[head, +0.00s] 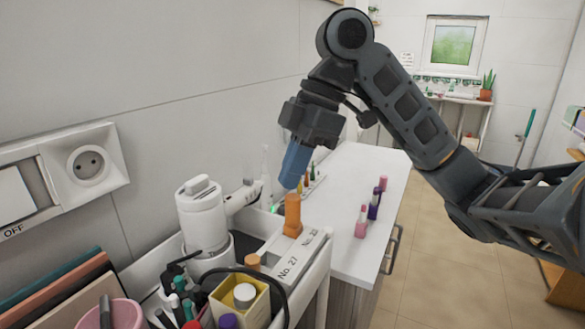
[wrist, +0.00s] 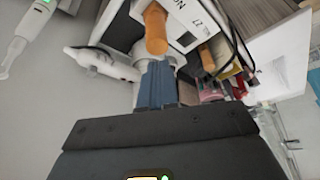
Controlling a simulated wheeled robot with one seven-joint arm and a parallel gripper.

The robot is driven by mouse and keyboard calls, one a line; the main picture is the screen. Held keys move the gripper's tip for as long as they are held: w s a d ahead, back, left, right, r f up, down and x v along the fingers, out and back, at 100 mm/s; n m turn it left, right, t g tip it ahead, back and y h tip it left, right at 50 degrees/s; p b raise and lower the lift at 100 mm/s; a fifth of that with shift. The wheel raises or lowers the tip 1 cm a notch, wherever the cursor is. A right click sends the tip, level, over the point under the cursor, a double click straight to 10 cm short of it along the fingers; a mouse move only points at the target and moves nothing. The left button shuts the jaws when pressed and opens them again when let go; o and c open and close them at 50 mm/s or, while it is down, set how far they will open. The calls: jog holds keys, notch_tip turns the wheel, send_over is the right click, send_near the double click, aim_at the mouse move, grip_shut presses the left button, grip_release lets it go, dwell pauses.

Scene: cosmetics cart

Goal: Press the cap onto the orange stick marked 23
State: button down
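An orange stick (head: 292,225) stands in the light holder (head: 276,262), beside a label too small to read surely. Its taller upper part looks like the cap; I cannot tell how far down it sits. The orange top also shows in the wrist view (wrist: 156,32). My gripper (head: 291,180) points down just above it, its blue fingers together with nothing visible between them. The fingertips (wrist: 155,66) are close to the orange top; whether they touch is unclear. A shorter orange piece (head: 252,262) stands by the No. 27 label, also in the wrist view (wrist: 187,39).
A white device (head: 203,215) stands left of the holder. A yellow box (head: 240,302) and several cosmetics crowd the front. Pink and purple lipsticks (head: 361,222) stand on the white counter (head: 345,180) to the right, which has clear room. The wall is close on the left.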

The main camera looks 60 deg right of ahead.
jog(key=shift+f+b, duration=0.55)
jog(key=shift+f, duration=0.3)
jog(key=shift+r, duration=0.1)
notch_tip(320, 180, up, 7)
jog(key=p, duration=0.6)
dwell(0.6)
dwell(0.5)
